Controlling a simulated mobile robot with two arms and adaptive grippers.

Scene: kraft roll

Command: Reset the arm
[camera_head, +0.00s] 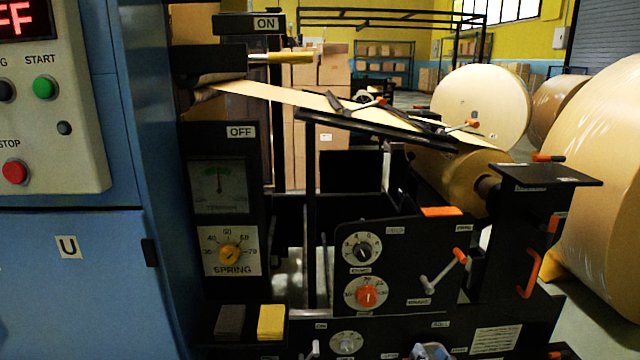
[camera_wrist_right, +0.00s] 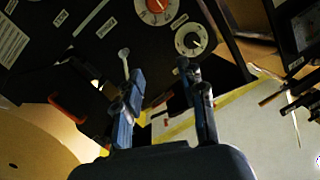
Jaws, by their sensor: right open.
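My right gripper (camera_head: 430,351) shows only as a small grey and blue part at the bottom edge in the head view, low in front of the black machine (camera_head: 400,285). In the right wrist view its two fingers stand apart, with an empty gap (camera_wrist_right: 162,85) between them. Beyond the fingers are an orange dial (camera_wrist_right: 156,8), a white-faced dial (camera_wrist_right: 190,40) and an orange handle (camera_wrist_right: 68,108) on the dark panel. I cannot tell whether a finger touches anything. My left gripper is in neither view.
A kraft paper web (camera_head: 300,98) runs from the roll (camera_head: 455,180) to the upper left. An orange-tipped lever (camera_head: 443,270) and an orange handle (camera_head: 529,273) stick out of the machine. A blue cabinet (camera_head: 75,280) stands left, large rolls (camera_head: 600,190) right.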

